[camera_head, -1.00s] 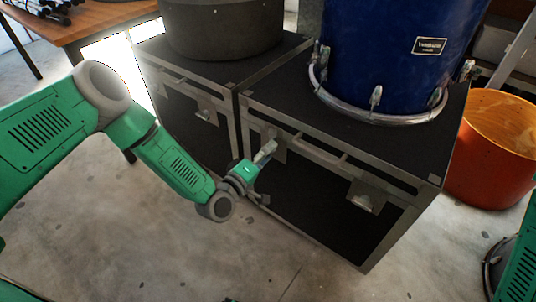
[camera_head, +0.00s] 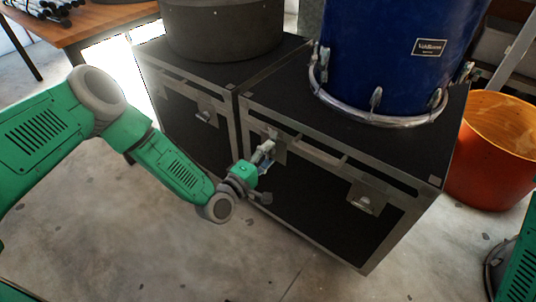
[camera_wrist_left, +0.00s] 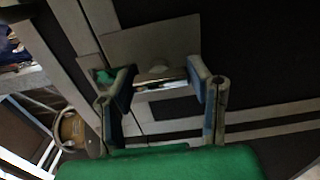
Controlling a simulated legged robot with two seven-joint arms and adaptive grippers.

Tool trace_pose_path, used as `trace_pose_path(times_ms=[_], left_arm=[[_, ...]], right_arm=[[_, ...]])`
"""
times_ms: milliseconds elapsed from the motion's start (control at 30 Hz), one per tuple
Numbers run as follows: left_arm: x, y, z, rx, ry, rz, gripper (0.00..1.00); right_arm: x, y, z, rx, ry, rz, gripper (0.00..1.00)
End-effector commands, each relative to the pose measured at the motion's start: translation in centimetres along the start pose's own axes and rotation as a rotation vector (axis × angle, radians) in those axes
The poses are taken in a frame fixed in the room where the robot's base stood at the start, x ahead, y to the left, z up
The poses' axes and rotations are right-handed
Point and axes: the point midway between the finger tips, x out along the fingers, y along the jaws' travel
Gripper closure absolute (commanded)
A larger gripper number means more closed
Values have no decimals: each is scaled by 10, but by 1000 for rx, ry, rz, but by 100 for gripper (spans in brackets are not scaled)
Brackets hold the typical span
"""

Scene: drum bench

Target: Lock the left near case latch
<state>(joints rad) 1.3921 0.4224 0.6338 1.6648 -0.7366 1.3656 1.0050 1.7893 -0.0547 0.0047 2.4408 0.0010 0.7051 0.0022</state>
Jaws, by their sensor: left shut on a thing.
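The near black case (camera_head: 320,212) with metal edging stands on the floor. Its left latch (camera_head: 279,154) is on the upper front face, partly hidden by my left gripper (camera_head: 266,156). In the left wrist view, the latch's grey plate (camera_wrist_left: 150,42) is ahead and my left gripper (camera_wrist_left: 163,84) has one finger on each side of the shiny latch part (camera_wrist_left: 160,83). The gripper is shut on this latch part. Whether the latch is locked cannot be told. My right gripper is out of view.
The case's right latch (camera_head: 366,197) is on the same face. A blue drum (camera_head: 385,50) stands on top. A second black case (camera_head: 180,105) adjoins at left. An orange bucket (camera_head: 490,155) stands at right. The floor in front is clear.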

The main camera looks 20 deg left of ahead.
Motion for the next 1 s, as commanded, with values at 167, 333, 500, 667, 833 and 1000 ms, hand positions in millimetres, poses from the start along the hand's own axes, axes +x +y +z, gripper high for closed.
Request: trace_pose_path(times_ms=[167,333,500,667,833,1000], left_arm=[[-5,-8,0,-2,-2,-18,37],[-3,-4,0,0,-1,-10,33],[-3,-3,0,0,0,-6,33],[-18,-3,0,0,0,-7,33],[-53,-3,-1,-2,1,-10,33],[-89,-5,-1,-2,0,-12,33]], right_arm=[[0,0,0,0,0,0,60],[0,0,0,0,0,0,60],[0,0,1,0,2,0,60],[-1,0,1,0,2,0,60],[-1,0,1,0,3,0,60],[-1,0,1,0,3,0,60]])
